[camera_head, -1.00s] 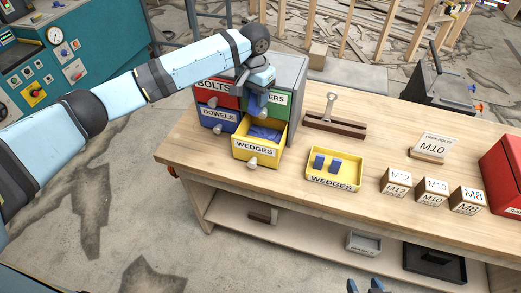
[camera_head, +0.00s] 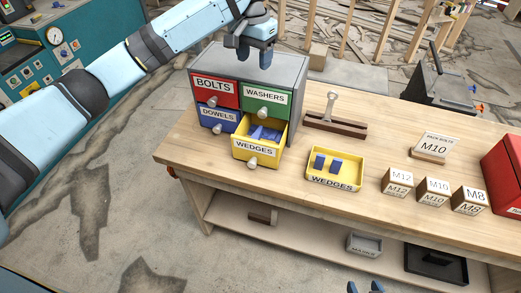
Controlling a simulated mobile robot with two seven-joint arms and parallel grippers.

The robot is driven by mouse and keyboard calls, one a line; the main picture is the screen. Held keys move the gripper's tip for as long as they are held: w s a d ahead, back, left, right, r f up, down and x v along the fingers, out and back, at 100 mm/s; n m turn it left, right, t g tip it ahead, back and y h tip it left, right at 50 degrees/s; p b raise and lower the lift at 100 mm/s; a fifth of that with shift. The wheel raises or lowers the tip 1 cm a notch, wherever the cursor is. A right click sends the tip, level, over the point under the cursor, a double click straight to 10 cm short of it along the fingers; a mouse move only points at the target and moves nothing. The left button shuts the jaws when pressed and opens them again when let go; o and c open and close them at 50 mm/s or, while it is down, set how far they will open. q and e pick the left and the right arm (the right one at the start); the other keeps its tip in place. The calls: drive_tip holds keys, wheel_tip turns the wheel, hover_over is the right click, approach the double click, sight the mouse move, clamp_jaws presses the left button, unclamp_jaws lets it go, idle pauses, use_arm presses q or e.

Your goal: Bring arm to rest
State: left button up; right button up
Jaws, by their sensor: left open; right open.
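My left gripper (camera_head: 254,58) is open and empty, fingers pointing down, above the top of the grey drawer cabinet (camera_head: 290,68). Its arm comes in from the left. The yellow wedges drawer (camera_head: 255,150) is pulled open with several blue wedges (camera_head: 266,132) inside. The red bolts drawer (camera_head: 214,90), green washers drawer (camera_head: 264,101) and blue dowels drawer (camera_head: 217,119) are shut. A yellow wedges tray (camera_head: 335,183) on the bench holds two blue wedges (camera_head: 328,163). My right gripper (camera_head: 365,287) shows only its fingertips at the bottom edge, apart and empty.
The wooden bench (camera_head: 300,205) also carries a wooden block with a metal tool (camera_head: 335,122), an M10 sign (camera_head: 436,146), M12, M10 and M8 blocks (camera_head: 432,192), and a red box (camera_head: 505,170). A teal control machine (camera_head: 95,40) stands at the left behind my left arm.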

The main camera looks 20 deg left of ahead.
use_arm(q)
wheel_tip(320, 180, up, 2)
drive_tip(key=shift+r, duration=0.1)
idle(0.4)
drive_tip(key=s+d+f+m+t+h, duration=0.1)
drive_tip(key=s+d+f+h, duration=0.15)
drive_tip(key=s+f, duration=0.7)
drive_tip(key=s+d+f+m+h, duration=0.1)
drive_tip(key=s+d+f, duration=0.3)
drive_tip(key=s+f, duration=0.55)
drive_tip(key=s+a+f+n+t+y, duration=0.1)
drive_tip(key=s+a+f+n+y, duration=0.15)
drive_tip(key=s+a, duration=0.65)
drive_tip(key=s+a+f+n+t+y, duration=0.15)
drive_tip(key=s+a+f, duration=0.3)
drive_tip(key=s, duration=0.85)
drive_tip(key=w+d+f+m+t+h+p, duration=0.1)
drive_tip(key=w+d+f+t+h+p, duration=0.2)
drive_tip(key=w+d+f+t+p, duration=0.2)
wheel_tip(320, 180, down, 3)
drive_tip(key=shift+w+d+f+t+h, duration=0.2)
drive_tip(key=shift+w+d+t+h, duration=0.15)
drive_tip(key=shift+w+d+t, duration=0.65)
